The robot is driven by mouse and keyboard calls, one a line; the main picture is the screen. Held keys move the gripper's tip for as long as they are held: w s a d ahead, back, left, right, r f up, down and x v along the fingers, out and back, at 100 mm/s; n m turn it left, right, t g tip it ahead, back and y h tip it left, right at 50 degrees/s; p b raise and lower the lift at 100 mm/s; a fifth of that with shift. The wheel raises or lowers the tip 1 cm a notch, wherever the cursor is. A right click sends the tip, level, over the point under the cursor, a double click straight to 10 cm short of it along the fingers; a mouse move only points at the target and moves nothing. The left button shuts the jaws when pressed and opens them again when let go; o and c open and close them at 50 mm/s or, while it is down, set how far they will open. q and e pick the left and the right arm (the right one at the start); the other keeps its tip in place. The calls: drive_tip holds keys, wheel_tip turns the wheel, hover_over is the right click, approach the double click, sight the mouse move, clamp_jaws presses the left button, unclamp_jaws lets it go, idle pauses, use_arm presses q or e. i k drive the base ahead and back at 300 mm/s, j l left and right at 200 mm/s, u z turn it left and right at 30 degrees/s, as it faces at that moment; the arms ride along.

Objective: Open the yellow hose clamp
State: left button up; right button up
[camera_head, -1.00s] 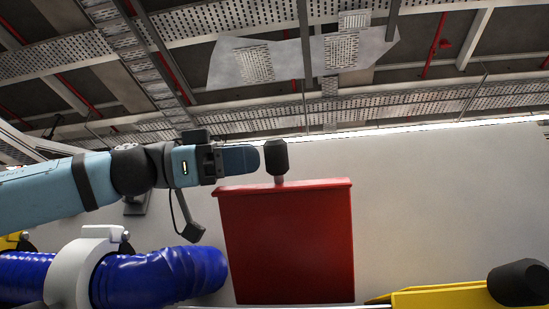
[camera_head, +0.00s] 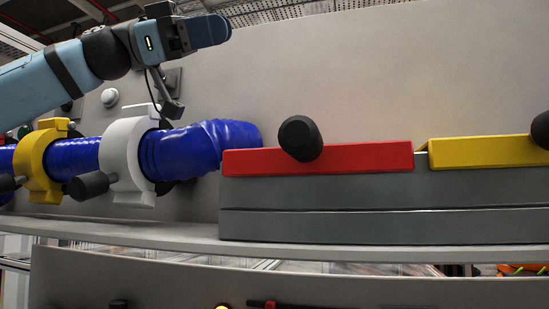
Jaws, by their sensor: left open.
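The yellow hose clamp (camera_head: 38,160) sits around the blue hose (camera_head: 190,150) at the left of the view, with a black handle at its lower left. A white clamp (camera_head: 125,155) is around the same hose, just right of the yellow one. My left gripper (camera_head: 212,32) is open and empty, up and to the right of both clamps, in front of the grey wall and touching nothing. My right gripper is not in view.
Right of the hose stands a grey box (camera_head: 310,205) with a red lid (camera_head: 370,158) and a black knob (camera_head: 300,138). A yellow lid (camera_head: 480,151) lies further right. A grey ledge (camera_head: 130,232) runs below. The wall space above the lids is clear.

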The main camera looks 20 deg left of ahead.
sight(29, 170)
drive_tip(key=k, duration=1)
